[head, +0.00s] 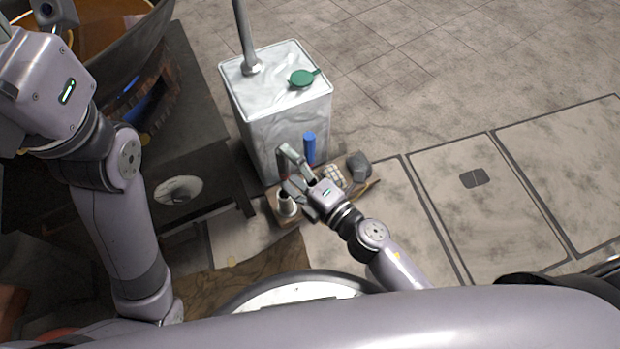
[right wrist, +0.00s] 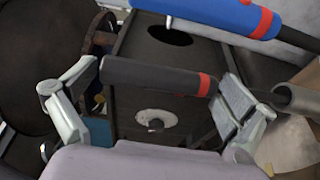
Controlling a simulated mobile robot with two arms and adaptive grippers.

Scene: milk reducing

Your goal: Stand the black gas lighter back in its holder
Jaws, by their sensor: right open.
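The black gas lighter (right wrist: 155,78), with a red band near one end, lies between the spread fingers of my right gripper (right wrist: 160,95) in the right wrist view. Its thin end passes behind one finger toward the mouth of a grey tube-like holder (right wrist: 298,98); it seems to run into it, but the finger hides part. In the head view the lighter's dark handle (head: 281,160) shows above the pale holder (head: 286,205), close to my right gripper (head: 291,171). My left gripper (head: 8,75) is mostly cut off at the left edge.
A blue lighter (head: 309,147) with a red band (right wrist: 264,24) stands close beside the black one. A large silvery can (head: 285,120) with a green cap stands just behind. A small grid-patterned object (head: 334,176) and a grey lump (head: 358,165) sit nearby. Floor to the right is clear.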

